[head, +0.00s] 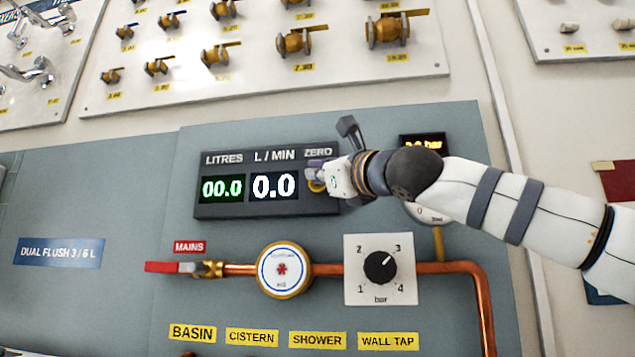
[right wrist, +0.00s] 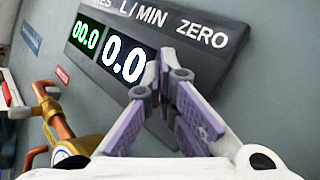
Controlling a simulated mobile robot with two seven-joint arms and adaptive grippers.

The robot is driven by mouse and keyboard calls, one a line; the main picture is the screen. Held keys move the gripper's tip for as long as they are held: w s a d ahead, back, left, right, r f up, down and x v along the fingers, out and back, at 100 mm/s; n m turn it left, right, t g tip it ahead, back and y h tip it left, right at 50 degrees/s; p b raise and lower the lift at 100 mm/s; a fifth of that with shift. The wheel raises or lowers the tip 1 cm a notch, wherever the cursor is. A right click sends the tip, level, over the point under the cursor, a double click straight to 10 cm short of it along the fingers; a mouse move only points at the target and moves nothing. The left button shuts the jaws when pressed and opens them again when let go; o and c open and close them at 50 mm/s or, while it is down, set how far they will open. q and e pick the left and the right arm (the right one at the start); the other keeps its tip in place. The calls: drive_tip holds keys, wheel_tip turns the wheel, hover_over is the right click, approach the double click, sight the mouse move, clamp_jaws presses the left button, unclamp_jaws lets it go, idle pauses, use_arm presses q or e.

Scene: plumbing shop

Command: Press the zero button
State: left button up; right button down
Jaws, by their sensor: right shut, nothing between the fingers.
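The dark meter box (head: 265,209) is on the grey wall panel, with LITRES, L / MIN and ZERO labels along its top. Its green litres readout (head: 222,189) shows 00.0 and its white flow readout (head: 273,186) shows 0.0. My right gripper (head: 314,172) is shut and empty at the box's right end, just under the ZERO label (head: 318,153). A small yellow-orange bit (head: 316,186), seemingly the zero button, shows by the fingertips; most is hidden. In the right wrist view my shut fingers (right wrist: 162,80) cover the spot below ZERO (right wrist: 202,35). Contact cannot be told.
Below the box are a red-handled mains valve (head: 175,267), a round brass meter (head: 284,270), a pressure knob (head: 380,266) and copper pipe (head: 450,268). A pressure display (head: 422,142) is partly behind my right arm. Brass valves hang on a white board (head: 250,80) above.

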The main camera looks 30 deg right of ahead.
drive_tip(key=shift+s+a, duration=0.3)
drive_tip(key=s+a, duration=0.3)
drive_tip(key=s, duration=0.1)
drive_tip(key=shift+s+a, duration=0.3)
drive_tip(key=shift+s, duration=0.1)
